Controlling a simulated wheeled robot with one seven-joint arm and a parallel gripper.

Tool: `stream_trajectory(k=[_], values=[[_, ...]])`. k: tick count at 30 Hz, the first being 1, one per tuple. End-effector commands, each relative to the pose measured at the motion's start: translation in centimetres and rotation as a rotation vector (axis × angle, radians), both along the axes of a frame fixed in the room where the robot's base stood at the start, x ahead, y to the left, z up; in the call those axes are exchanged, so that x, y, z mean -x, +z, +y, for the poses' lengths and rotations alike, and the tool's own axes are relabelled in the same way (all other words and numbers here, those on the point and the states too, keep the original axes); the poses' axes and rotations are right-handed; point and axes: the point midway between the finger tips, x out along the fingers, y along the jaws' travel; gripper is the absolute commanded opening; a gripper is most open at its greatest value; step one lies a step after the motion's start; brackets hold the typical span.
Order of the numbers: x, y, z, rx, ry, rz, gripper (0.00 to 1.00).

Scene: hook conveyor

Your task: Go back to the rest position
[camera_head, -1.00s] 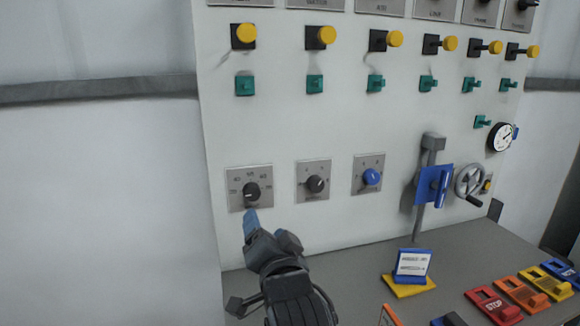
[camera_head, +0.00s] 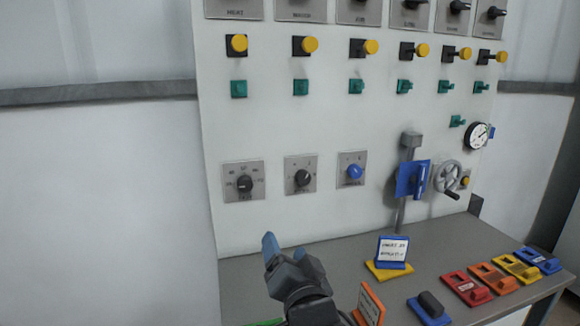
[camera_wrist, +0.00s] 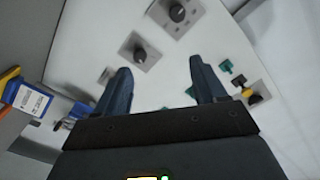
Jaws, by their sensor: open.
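My gripper (camera_head: 270,245) is in the lower middle of the head view, in front of the panel's lower edge and above the grey table. It is apart from the knobs. In the wrist view its two blue fingers (camera_wrist: 160,85) are spread apart with nothing between them. The black-knob dial (camera_head: 244,183) at the left of the panel's lower row is up and left of my gripper. A second black-knob dial (camera_head: 303,177) and a blue-knob dial (camera_head: 354,171) are to its right. Dial plates also show ahead of the fingers in the wrist view (camera_wrist: 141,50).
The grey table (camera_head: 430,260) carries a sign on a yellow base (camera_head: 389,268), an orange piece (camera_head: 371,303) close right of my gripper, and several coloured switch blocks (camera_head: 466,289). A blue lever (camera_head: 412,179) and handwheel (camera_head: 448,176) stick out at right. The left side is clear.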

Motion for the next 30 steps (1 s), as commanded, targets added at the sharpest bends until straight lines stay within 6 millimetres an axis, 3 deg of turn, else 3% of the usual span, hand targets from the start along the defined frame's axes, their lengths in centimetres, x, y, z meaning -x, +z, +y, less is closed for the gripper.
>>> stream_trajectory(k=[8,14,21,30], values=[[2.8,-3.2,-5.5,0.131,-0.025,-0.029,0.71],[7.4,-6.7,-11.4,0.281,-0.043,-0.046,0.71],[16.0,-10.4,-17.9,0.458,-0.049,-0.042,0.71],[28.3,-12.6,-22.6,0.607,-0.053,0.007,0.71]])
